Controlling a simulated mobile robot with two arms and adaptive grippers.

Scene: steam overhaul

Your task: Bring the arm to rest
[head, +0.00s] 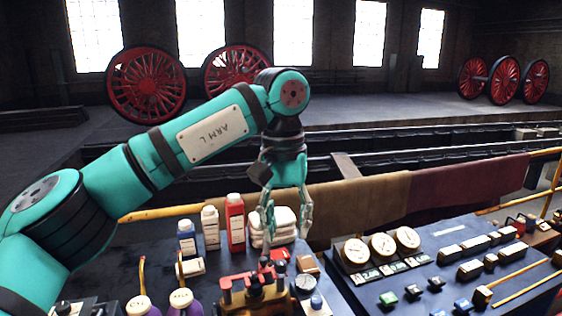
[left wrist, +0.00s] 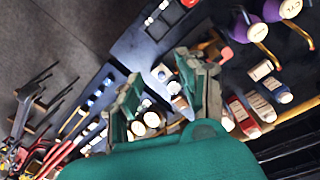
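My left arm, teal and marked "ARM L", reaches in from the left in the head view. Its gripper (head: 287,212) points down above the dark bench, in front of a stack of folded white cloths (head: 282,226). In the left wrist view the two fingers (left wrist: 165,100) stand well apart, with bench items seen between them and nothing held. My right gripper shows in neither view.
A red bottle (head: 235,222), a white bottle (head: 210,228) and a blue one (head: 187,238) stand left of the gripper. A red-and-brass fixture (head: 255,295) is below it. Three gauges (head: 382,246) sit on the panel at right. A yellow rail (head: 160,213) runs behind.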

